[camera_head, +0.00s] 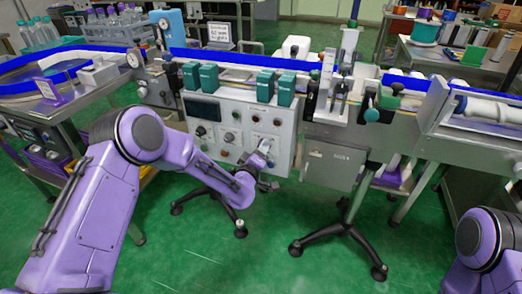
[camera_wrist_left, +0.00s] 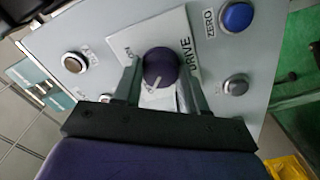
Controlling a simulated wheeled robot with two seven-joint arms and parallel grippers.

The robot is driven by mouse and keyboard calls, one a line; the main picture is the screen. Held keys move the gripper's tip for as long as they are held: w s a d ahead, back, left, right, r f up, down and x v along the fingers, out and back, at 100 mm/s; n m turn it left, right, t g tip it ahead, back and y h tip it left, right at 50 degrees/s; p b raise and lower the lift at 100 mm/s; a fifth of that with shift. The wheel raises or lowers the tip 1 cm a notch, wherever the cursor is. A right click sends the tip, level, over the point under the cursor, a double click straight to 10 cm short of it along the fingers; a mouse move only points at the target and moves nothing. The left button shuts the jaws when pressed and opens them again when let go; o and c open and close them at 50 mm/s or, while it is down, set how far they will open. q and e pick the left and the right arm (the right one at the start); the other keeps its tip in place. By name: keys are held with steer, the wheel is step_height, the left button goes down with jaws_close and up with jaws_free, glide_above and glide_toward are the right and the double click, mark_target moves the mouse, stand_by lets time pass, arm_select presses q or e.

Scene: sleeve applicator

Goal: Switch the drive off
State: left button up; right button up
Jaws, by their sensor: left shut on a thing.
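In the head view my left gripper (camera_head: 264,158) is at the lower right of the grey control panel (camera_head: 213,118), and hides the knob there. My right gripper is not in view; part of my right arm shows at the right edge.
A blue ZERO button (camera_wrist_left: 237,16) and a grey button (camera_wrist_left: 236,84) sit close to the knob. Another round button (camera_wrist_left: 74,62) is on its other side. A grey cabinet box (camera_head: 333,165) hangs right of the panel. Green floor is open below.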

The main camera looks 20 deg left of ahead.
arm_select(q)
steer(key=o, duration=1.1)
steer(key=shift+c, duration=0.2)
steer(key=shift+s, duration=0.1)
steer(key=s, duration=1)
steer(key=shift+s+a, duration=0.2)
steer(key=shift+a, duration=0.05)
